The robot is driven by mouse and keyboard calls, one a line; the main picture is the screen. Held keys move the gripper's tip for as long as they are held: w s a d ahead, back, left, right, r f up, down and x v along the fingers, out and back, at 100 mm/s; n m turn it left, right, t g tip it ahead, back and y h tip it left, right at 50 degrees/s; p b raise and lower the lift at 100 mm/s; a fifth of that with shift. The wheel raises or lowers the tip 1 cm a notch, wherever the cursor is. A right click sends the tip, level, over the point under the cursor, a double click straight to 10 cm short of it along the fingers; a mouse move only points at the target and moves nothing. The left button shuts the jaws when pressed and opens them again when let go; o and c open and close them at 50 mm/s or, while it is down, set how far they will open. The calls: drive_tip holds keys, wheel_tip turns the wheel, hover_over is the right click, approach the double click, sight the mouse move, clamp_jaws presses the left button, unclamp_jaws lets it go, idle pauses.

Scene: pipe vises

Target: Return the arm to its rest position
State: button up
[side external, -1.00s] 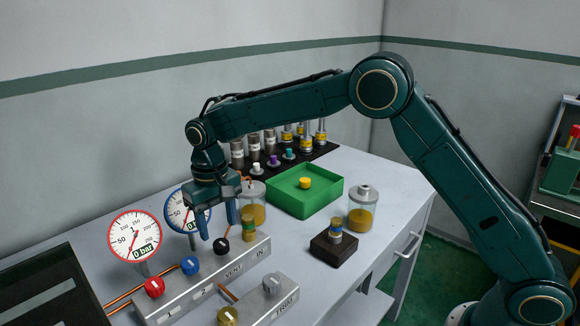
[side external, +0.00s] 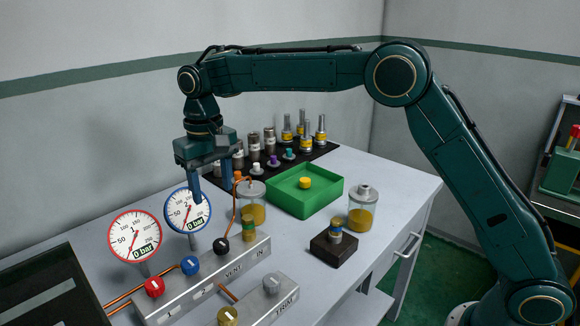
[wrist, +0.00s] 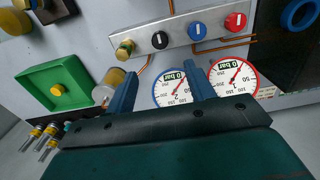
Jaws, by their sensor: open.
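A red-rimmed gauge (side external: 134,237) reads 0 bar. A green tray (side external: 322,200) holds a yellow piece. Jars with amber contents (side external: 362,212) and a dark block (side external: 333,251) stand nearby. A black rack (side external: 318,151) holds several cylinders at the back. The space above the bench is open.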

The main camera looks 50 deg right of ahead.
drive_tip(key=s+d+r+t, duration=0.1)
drive_tip(key=s+d+r, duration=0.45)
drive_tip(key=s, duration=0.25)
drive_tip(key=s+d+r+t, duration=0.2)
drive_tip(key=s+d+r, duration=0.3)
drive_tip(key=s+d, duration=0.15)
drive_tip(key=s+d+f+t, duration=0.1)
drive_tip(key=s+d+f, duration=0.1)
drive_tip(key=s, duration=0.8)
drive_tip(key=s+d+f+t, duration=0.1)
drive_tip(key=s+d+f, duration=0.2)
drive_tip(key=s, duration=0.7)
drive_tip(key=shift+s+d+f+t, duration=0.25)
drive_tip(key=shift+s+f+t, duration=0.05)
drive_tip(key=shift+f, duration=0.15)
